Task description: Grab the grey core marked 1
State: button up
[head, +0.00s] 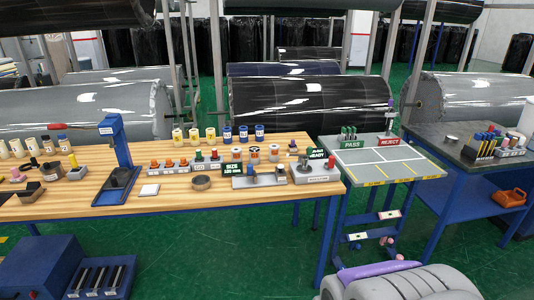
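Several short cores stand on the wooden bench: cream ones at the left, such as one core (65,144), yellow ones (178,136) and blue ones (243,132) along the back. A greyish-brown ring (201,182) lies near the front edge. The marks on the cores are too small to read, and I cannot tell which one is the grey core marked 1. My gripper's fingers cannot be made out there, and nothing is seen held.
The wooden bench (150,205) also carries a blue stand (118,140), small racks and a SIZE sign (232,169). A grey table (385,168) with PASS (354,145) and REJECT (388,142) signs has free surface. A dark table (445,140) stands right. Large wrapped rolls (310,100) lie behind.

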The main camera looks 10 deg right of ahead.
aim_at(255, 151)
jog(key=i+u, duration=0.25)
jog(key=i, duration=0.25)
jog(key=i+l+u, duration=0.3)
jog(key=i, duration=0.15)
jog(key=i+l+u, duration=0.25)
jog(key=i, duration=0.25)
jog(key=i+l+u, duration=0.25)
jog(key=i+l, duration=0.1)
jog(key=i, duration=0.1)
